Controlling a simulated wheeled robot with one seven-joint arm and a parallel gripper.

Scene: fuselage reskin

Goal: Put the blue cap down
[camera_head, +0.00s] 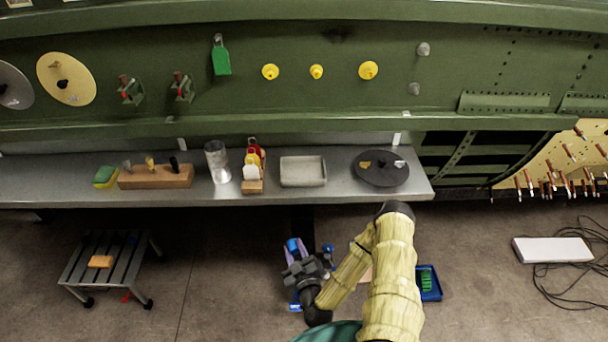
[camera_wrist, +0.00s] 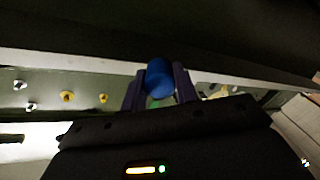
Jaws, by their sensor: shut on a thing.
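The blue cap (camera_wrist: 158,78) sits between the two purple fingers of my gripper (camera_wrist: 160,90) in the wrist view. The fingers are shut on it from both sides. In the head view my gripper (camera_head: 295,247) is in front of the shelf and apart from it, with the floor behind it. A bit of the blue cap (camera_head: 292,244) shows at its tips there. The cap's lower part is hidden by the gripper in the wrist view.
The grey shelf (camera_head: 333,194) holds a sponge (camera_head: 105,177), a wooden block (camera_head: 155,181), a clear cylinder (camera_head: 216,161), bottles (camera_head: 254,160), a grey tray (camera_head: 303,184) and a dark round plate (camera_head: 380,182). A slatted stool (camera_head: 76,269) stands left. A blue bin (camera_head: 437,293) lies right of my arm.

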